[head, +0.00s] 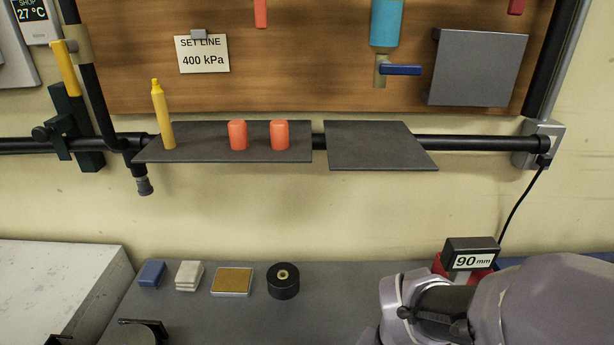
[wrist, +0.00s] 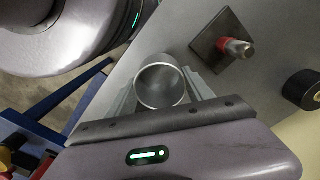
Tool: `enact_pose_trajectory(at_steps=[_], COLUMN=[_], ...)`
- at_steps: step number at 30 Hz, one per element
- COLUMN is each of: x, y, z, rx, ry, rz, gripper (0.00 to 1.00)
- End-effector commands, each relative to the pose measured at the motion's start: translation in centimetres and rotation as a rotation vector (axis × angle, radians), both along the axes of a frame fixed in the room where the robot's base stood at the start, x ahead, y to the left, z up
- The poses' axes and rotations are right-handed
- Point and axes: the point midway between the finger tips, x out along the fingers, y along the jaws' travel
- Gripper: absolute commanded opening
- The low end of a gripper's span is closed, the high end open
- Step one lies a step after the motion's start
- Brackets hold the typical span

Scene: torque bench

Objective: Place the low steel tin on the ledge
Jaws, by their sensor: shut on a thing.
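The low steel tin (wrist: 163,76) is a short grey cylinder, seen from above with its open mouth towards the camera in the wrist view. My gripper (wrist: 160,92) is shut on it, with a grey finger on either side. The tin and the fingers do not show in the head view. Two dark flat ledges show on the wall rail in the head view. The left ledge (head: 205,153) carries a yellow bottle (head: 162,116) and two orange cylinders (head: 238,135). The right ledge (head: 375,150) is bare.
The grey bench holds a blue block (head: 152,273), a pale stack (head: 189,275), a gold-topped block (head: 232,281) and a black roll (head: 283,281). A grey panel (head: 478,68) hangs above the right ledge.

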Motion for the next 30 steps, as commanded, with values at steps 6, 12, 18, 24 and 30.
enact_pose_trajectory(at_steps=[6,12,18,24,30], x=[4.9,10.6,12.7,12.5,12.5], y=[1.1,2.2,2.6,2.6,2.6], z=[-0.2,-1.0,-1.6,-4.7,-4.6], rx=[0.0,0.0,0.0,0.0,-0.001], ry=[-0.001,-0.001,0.001,0.0,-0.001], rz=[0.001,0.001,0.001,0.002,0.002], gripper=[0.19,0.19,0.19,0.19,0.19])
